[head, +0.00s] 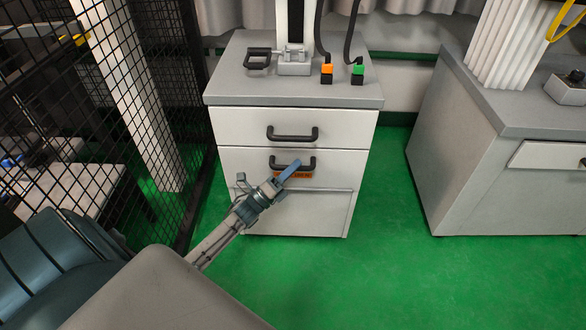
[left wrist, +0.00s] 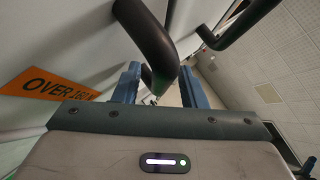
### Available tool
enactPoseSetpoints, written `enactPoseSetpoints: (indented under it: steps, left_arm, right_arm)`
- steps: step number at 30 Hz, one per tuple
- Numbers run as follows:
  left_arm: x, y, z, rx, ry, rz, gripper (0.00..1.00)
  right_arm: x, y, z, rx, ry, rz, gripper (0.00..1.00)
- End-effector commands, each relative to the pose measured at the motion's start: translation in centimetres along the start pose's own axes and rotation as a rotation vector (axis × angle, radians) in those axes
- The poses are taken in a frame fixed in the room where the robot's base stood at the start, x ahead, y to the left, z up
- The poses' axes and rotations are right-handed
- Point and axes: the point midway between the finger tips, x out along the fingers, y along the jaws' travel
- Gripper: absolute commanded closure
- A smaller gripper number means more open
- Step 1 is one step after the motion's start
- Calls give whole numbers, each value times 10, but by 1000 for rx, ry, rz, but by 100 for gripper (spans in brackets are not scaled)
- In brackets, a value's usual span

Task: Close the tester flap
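The tester is a grey-topped white cabinet (head: 225,92) with a drawer above and a front panel below. The lower front, taken as the flap (head: 240,165), has a black bar handle (head: 310,162) and an orange label (head: 302,175). I cannot tell how far the flap stands open. My left gripper (head: 288,170) is in front of this handle and hides part of it and the label. In the left wrist view the blue fingers (left wrist: 160,85) are apart, with a black handle (left wrist: 150,35) close before and between them; contact is unclear. My right gripper is not in view.
The upper drawer has its own black handle (head: 292,138). A black mesh fence (head: 165,90) stands to the left. Another grey-topped cabinet (head: 460,140) stands to the right. The green floor (head: 390,260) between and before the cabinets is clear.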

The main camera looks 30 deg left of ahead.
Motion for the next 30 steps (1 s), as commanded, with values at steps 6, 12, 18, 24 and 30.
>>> enactPoseSetpoints:
  steps: [6,12,18,24,30]
  left_arm:
    - [-38,2,-1,-2,3,9,62]
    - [-78,2,-1,-1,3,10,62]
    - [-103,2,-1,-2,2,10,62]
    - [-108,2,-1,-1,1,8,62]
    - [-108,2,-1,-1,1,9,62]
  right_arm:
    - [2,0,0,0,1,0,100]
    - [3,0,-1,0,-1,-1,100]
    - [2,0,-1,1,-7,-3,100]
    - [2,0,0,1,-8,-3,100]
    - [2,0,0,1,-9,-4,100]
